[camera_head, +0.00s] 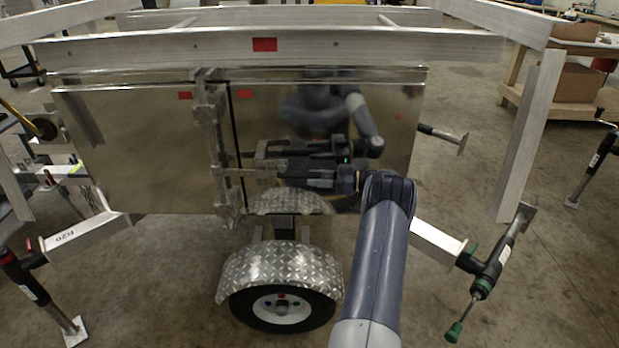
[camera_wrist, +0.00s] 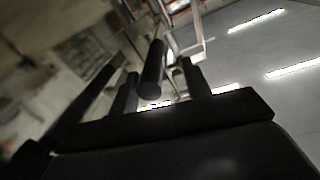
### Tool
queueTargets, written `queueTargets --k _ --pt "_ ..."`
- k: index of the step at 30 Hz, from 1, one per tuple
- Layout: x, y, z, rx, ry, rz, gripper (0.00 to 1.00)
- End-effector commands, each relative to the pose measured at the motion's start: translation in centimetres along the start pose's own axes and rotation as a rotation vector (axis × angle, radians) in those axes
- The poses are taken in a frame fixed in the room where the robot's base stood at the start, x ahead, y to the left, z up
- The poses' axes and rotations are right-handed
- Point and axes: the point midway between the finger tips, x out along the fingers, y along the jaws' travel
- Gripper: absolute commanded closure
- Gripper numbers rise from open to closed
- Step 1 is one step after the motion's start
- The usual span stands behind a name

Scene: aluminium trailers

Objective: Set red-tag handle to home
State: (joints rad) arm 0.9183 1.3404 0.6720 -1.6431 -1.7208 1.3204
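The latch post (camera_head: 208,120) runs upright between two shiny trailer panels. Small red tags sit on the left panel (camera_head: 185,95) and the right panel (camera_head: 245,94), near the post. My gripper (camera_head: 244,172) reaches leftward to the lower part of the post, in front of the right panel. In the wrist view my gripper (camera_wrist: 159,68) has its two dark fingers apart. A dark cylindrical grip (camera_wrist: 152,72), perhaps the handle, shows between them with gaps on both sides. Whether it touches a finger cannot be told. In the head view the handle is not clearly distinguishable from my gripper.
A larger red tag (camera_head: 264,44) is on the top rail (camera_head: 150,48). Below the gripper are a diamond-plate fender (camera_head: 275,278) and wheel (camera_head: 282,308). Jacks stand at left (camera_head: 40,295) and right (camera_head: 492,265). The right panel (camera_head: 395,130) mirrors my arm.

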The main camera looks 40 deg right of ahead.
Motion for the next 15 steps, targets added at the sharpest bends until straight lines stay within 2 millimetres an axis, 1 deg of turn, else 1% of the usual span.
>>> queueTargets --k 1,6,10,15 --pt "-1.3 0.1 -0.1 -0.001 0.002 0.003 0.55" --pt "-4.8 0.1 0.0 -0.002 0.000 0.003 0.55" --pt "-6.6 0.1 0.0 -0.002 0.001 0.002 0.55" --pt "-7.8 0.0 -0.1 -0.002 0.001 -0.001 0.55"
